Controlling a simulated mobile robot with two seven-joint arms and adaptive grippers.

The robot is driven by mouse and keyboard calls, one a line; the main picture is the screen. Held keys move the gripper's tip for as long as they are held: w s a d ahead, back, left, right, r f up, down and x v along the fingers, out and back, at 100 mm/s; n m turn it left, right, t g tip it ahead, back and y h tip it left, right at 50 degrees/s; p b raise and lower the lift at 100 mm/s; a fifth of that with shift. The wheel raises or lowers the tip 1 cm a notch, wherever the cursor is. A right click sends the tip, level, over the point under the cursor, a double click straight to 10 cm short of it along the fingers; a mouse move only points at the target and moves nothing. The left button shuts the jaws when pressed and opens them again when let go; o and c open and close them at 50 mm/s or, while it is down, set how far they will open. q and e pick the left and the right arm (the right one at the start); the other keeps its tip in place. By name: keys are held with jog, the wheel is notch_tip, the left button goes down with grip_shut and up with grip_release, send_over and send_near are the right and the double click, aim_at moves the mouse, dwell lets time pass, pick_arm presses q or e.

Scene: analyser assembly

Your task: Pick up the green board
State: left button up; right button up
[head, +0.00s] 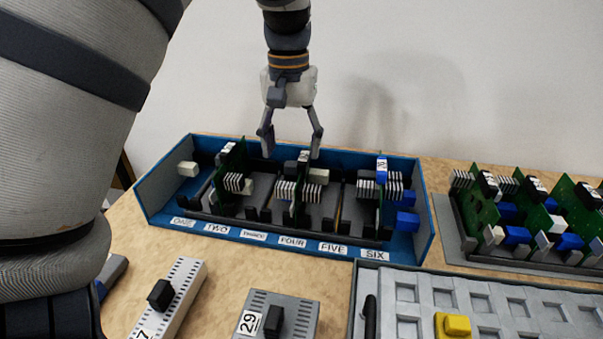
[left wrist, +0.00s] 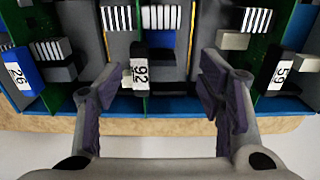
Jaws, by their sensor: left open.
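Three green boards stand upright in a blue case: a left one (head: 236,158), a middle one (head: 302,183) and a right one (head: 379,205). Each carries striped white blocks. My left gripper (head: 291,150) is open above the back of the case, over the middle board's rear end. In the left wrist view its spread fingers (left wrist: 160,88) lie on either side of the block labelled 92 (left wrist: 140,72). Nothing is held. The block labelled 26 (left wrist: 18,72) and the block labelled 59 (left wrist: 279,72) lie outside the fingers. My right gripper is not seen.
The blue case (head: 160,213) has slot labels ONE to SIX along its front. More green boards (head: 480,207) stand in a rack at the right. A grey tray with a yellow block (head: 453,326) and module 29 (head: 277,314) stand in front. A wall is behind.

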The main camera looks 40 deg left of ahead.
aim_at(294, 183)
pick_arm(q)
notch_tip(294, 183, down, 10)
jog(key=shift+w+r+b, duration=0.15)
jog(key=shift+b, duration=0.15)
jog(key=c, duration=1.3)
